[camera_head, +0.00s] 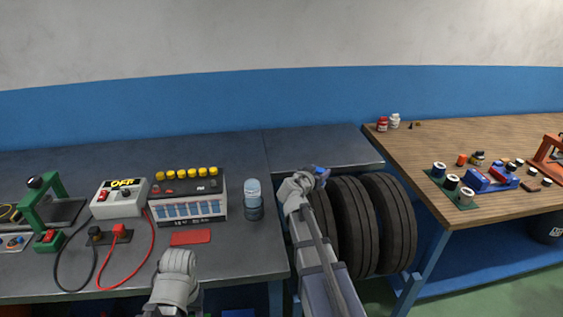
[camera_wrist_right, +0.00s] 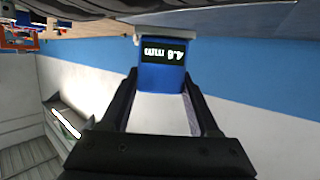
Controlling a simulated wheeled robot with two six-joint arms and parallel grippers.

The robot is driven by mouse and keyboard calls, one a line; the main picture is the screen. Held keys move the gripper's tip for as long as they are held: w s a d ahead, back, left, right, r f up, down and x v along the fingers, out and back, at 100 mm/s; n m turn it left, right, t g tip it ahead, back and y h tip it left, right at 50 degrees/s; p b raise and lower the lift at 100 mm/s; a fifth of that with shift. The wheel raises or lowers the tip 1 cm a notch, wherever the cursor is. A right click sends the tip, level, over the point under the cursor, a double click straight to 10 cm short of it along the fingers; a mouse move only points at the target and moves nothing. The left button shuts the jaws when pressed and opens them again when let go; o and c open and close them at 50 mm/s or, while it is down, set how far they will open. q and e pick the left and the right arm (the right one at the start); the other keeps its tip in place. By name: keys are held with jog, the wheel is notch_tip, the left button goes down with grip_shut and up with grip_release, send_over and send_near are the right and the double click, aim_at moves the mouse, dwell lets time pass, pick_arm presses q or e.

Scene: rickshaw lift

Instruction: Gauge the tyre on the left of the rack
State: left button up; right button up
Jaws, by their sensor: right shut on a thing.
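Three black tyres stand side by side in the rack: the left tyre (camera_head: 322,214), the middle tyre (camera_head: 350,222) and the right tyre (camera_head: 391,222). My right arm covers part of the left tyre. My right gripper (camera_head: 315,176) is at the top of the left tyre, shut on a small blue gauge (camera_head: 321,171).
The dark workbench (camera_head: 95,160) on the left holds a tester box (camera_head: 120,198), a battery pack (camera_head: 188,195), a red pad (camera_head: 190,237) and a bottle (camera_head: 253,200). A wooden table (camera_head: 430,150) with spools and small parts stands right of the tyres.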

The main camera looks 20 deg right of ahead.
pick_arm(q)
jog(key=o, duration=0.3)
jog(key=r+p, duration=0.2)
jog(key=shift+a+r+p, duration=0.3)
jog(key=shift+a, duration=0.05)
pick_arm(e)
jog(key=r, duration=0.1)
jog(key=w+a+r, duration=0.1)
jog(key=shift+r, duration=0.3)
jog(key=shift+r+p, duration=0.35)
pick_arm(q)
notch_tip(320, 180, down, 6)
jog(key=b, duration=0.6)
jog(key=shift+r, duration=0.15)
pick_arm(e)
notch_tip(320, 180, down, 6)
jog(key=shift+d+f, duration=0.1)
jog(key=shift+f, duration=0.1)
pick_arm(q)
jog(key=shift+f+b, duration=0.6)
jog(key=shift+b, duration=0.2)
pick_arm(e)
jog(key=shift+s+f, duration=0.1)
jog(key=shift+f, duration=0.5)
pick_arm(q)
jog(key=shift+r, duration=0.15)
pick_arm(e)
jog(key=shift+r, duration=0.1)
